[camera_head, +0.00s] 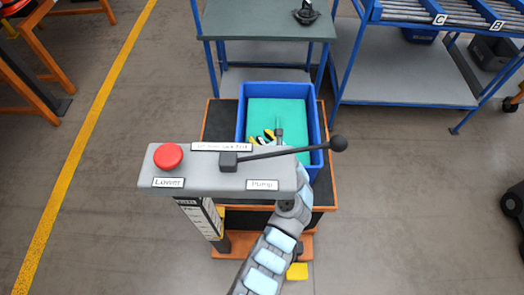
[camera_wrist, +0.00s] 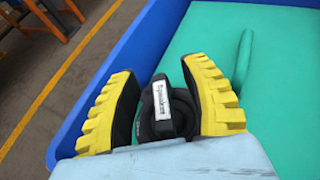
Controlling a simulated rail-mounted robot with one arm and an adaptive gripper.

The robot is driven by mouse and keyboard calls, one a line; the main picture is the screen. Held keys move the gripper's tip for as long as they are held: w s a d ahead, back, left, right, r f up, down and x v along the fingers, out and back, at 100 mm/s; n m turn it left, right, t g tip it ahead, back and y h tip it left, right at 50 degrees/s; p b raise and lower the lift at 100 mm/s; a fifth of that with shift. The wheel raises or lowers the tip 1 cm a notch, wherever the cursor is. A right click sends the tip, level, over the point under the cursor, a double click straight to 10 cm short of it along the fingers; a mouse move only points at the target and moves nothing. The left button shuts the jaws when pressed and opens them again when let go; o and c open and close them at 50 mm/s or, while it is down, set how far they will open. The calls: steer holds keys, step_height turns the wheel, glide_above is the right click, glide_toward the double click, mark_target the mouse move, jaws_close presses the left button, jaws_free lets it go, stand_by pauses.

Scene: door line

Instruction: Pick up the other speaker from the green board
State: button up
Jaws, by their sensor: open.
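The green board (camera_head: 277,110) lies inside a blue bin, and it fills much of the wrist view (camera_wrist: 285,95). A black, round speaker (camera_wrist: 160,112) with a white label on its raised grip shows in the wrist view. My gripper (camera_head: 262,138) reaches down into the bin, its yellow-and-black fingers spread apart. In the wrist view my gripper (camera_wrist: 168,95) has one finger on each side of the speaker, with the jaws open. The speaker's lower part is hidden by the pale gripper body, and I cannot tell whether the fingers touch it.
The blue bin's (camera_head: 241,112) walls surround the board closely. A grey panel (camera_head: 200,182) with a red button (camera_head: 168,156) and a black lever (camera_head: 300,150) stands before it. A black round part (camera_head: 306,13) sits on the far table (camera_head: 260,22). Open floor lies left.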

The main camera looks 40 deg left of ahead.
steer(key=shift+a, duration=0.1)
jaws_close()
stand_by(0.4)
